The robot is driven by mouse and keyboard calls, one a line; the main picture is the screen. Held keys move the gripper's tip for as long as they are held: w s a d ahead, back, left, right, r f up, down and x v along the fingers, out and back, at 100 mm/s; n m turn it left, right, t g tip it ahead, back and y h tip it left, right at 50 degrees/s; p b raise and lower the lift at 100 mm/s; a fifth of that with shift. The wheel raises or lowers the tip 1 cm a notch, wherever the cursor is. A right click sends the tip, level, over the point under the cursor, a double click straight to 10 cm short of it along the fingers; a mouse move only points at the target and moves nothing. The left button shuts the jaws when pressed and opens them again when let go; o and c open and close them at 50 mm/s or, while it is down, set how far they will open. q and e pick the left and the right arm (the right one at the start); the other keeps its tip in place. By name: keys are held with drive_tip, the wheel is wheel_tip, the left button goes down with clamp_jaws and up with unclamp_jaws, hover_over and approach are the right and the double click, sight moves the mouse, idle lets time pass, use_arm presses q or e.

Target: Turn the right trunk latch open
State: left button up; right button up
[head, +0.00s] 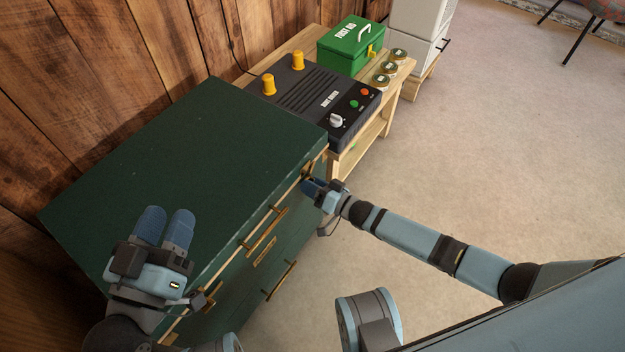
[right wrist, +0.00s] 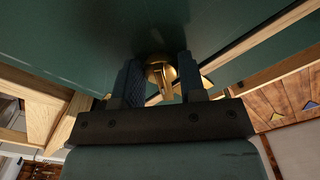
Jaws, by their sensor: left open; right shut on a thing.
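The dark green trunk (head: 190,160) stands against the wooden wall with its lid down. The brass right trunk latch (right wrist: 160,72) sits between the two fingers of my right gripper (right wrist: 158,82) in the right wrist view. In the head view my right gripper (head: 312,187) is at the trunk's front near its right end, shut on the latch, and the fingers hide most of it. My left gripper (head: 165,226) is open and empty, over the near left part of the lid, with its fingers apart.
Brass handles (head: 264,231) stick out from the trunk's front. Beyond the trunk, a wooden bench (head: 345,160) carries a black control box (head: 310,95), a green first aid box (head: 350,48) and several small round tins (head: 390,67).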

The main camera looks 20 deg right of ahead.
use_arm(q)
drive_tip(key=shift+r+t, duration=0.3)
drive_tip(key=shift+r, duration=0.3)
use_arm(e)
drive_tip(key=m, duration=1)
drive_tip(key=shift+s+r, duration=0.1)
drive_tip(key=shift+r, duration=0.1)
use_arm(q)
drive_tip(key=shift+s+r, duration=0.1)
use_arm(e)
drive_tip(key=shift+a+m, duration=0.1)
drive_tip(key=shift+m, duration=0.2)
drive_tip(key=o, duration=0.9)
